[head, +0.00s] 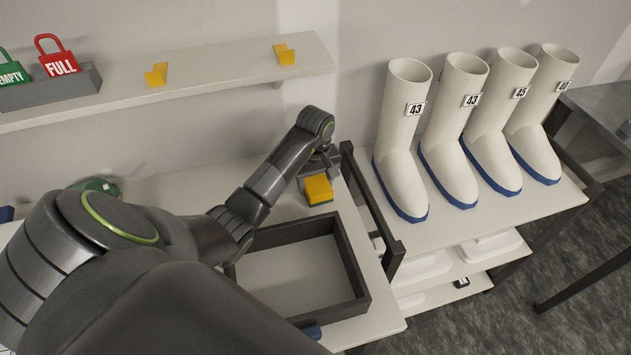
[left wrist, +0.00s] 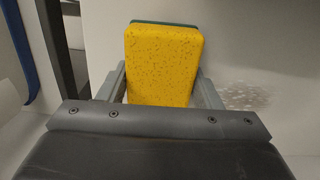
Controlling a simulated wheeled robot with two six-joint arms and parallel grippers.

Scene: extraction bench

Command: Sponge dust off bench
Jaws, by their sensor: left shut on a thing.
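A yellow sponge (head: 318,189) with a green layer is at the back right of the white bench (head: 180,185). My left gripper (head: 318,170) is shut on it. In the left wrist view the sponge (left wrist: 163,62) sits between the two grey fingers (left wrist: 163,88), its pored yellow face toward the camera and a green edge behind it. A patch of grey dust (left wrist: 245,97) lies on the white surface to the right of the sponge in that view. I cannot tell whether the sponge touches the bench. My right gripper is not in view.
A dark-framed open tray (head: 348,262) lies on the bench in front of the sponge. White boots (head: 405,150) stand on a rack to the right, beyond a dark rail (head: 372,200). A shelf (head: 215,70) with yellow hooks and red and green tags runs above the bench.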

